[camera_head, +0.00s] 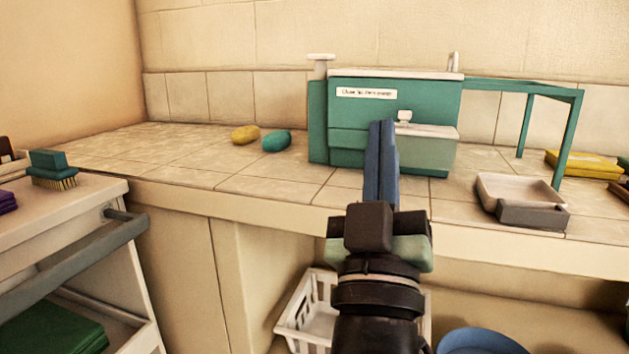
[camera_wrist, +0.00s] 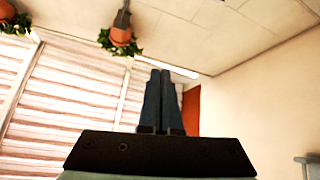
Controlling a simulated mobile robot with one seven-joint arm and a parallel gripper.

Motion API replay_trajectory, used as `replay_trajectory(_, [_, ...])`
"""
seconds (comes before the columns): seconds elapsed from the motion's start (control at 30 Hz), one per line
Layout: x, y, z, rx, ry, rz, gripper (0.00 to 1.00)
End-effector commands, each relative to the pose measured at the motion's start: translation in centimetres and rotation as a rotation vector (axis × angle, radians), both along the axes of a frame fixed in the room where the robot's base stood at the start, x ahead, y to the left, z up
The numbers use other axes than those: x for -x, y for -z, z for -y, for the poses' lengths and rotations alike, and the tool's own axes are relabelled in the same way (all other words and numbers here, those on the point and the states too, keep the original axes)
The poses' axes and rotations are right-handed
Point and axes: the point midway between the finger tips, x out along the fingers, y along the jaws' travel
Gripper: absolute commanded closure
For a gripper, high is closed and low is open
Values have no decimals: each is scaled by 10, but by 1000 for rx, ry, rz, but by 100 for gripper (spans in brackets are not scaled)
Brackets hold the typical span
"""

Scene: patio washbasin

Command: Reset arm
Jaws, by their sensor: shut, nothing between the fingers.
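My gripper (camera_head: 381,160) points upward in front of the counter in the head view. Its two long blue-grey fingers lie together, shut, with nothing between them. In the wrist view the fingers (camera_wrist: 160,100) also show closed side by side, pointing up toward the ceiling. In the head view the fingers cover part of the front of a teal washbasin unit (camera_head: 345,115) that stands on the counter behind them. I cannot tell how far the fingers are from it.
The tiled counter (camera_head: 170,160) bears yellow (camera_head: 245,134) and teal (camera_head: 276,141) oval items and a tray (camera_head: 520,192). A white cart (camera_head: 75,222) with a brush (camera_head: 52,170) stands left. A white basket (camera_head: 305,312) and blue tub (camera_head: 480,342) are below. Hanging plants (camera_wrist: 120,38) show overhead.

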Motion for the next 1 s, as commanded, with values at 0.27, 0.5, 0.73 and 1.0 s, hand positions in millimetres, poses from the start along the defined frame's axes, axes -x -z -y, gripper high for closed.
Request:
replay_trajectory(0.27, [105,-135,-60,-213,-352,154,100])
replay_trajectory(0.5, [117,-199,-67,-241,-399,157,100])
replay_trajectory(0.73, [117,-266,-66,-238,-397,157,100])
replay_trajectory(1.0, [116,-348,-66,-238,-396,156,100])
